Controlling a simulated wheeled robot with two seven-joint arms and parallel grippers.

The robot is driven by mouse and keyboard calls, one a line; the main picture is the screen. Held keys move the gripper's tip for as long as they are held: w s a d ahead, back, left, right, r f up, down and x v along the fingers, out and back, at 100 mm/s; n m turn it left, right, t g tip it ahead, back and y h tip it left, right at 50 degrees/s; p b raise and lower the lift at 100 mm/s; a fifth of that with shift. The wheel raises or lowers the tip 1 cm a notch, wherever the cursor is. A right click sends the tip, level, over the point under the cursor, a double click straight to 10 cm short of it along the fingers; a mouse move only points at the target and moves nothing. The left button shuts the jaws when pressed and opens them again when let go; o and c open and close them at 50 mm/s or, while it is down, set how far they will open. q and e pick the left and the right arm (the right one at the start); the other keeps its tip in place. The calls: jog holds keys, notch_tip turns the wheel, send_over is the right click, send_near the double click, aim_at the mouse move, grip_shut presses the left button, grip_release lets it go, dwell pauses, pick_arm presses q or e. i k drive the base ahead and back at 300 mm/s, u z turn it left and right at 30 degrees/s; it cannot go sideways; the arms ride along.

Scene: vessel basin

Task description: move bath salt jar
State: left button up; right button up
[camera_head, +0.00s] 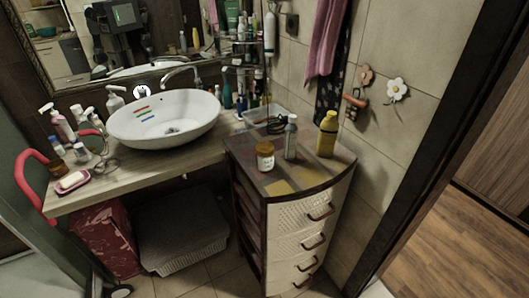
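A small jar with an orange-brown lid and a pale label (265,157) stands upright on top of the drawer cabinet (316,183), near its front left. It looks like the bath salt jar, though its label is too small to read. Another small brown jar (57,168) stands at the left end of the wooden counter (140,178), behind a pink soap dish (73,181). Neither of my grippers shows in this view. Nothing is touching the jar on the cabinet.
A clear tray (262,117) lies at the cabinet's back. The white vessel basin (165,122) sits on the counter, with bare wood in front.

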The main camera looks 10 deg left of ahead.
aim_at(263, 164)
jog(key=z, duration=2.05)
jog(key=i, duration=2.95)
jog(key=u, duration=3.2)
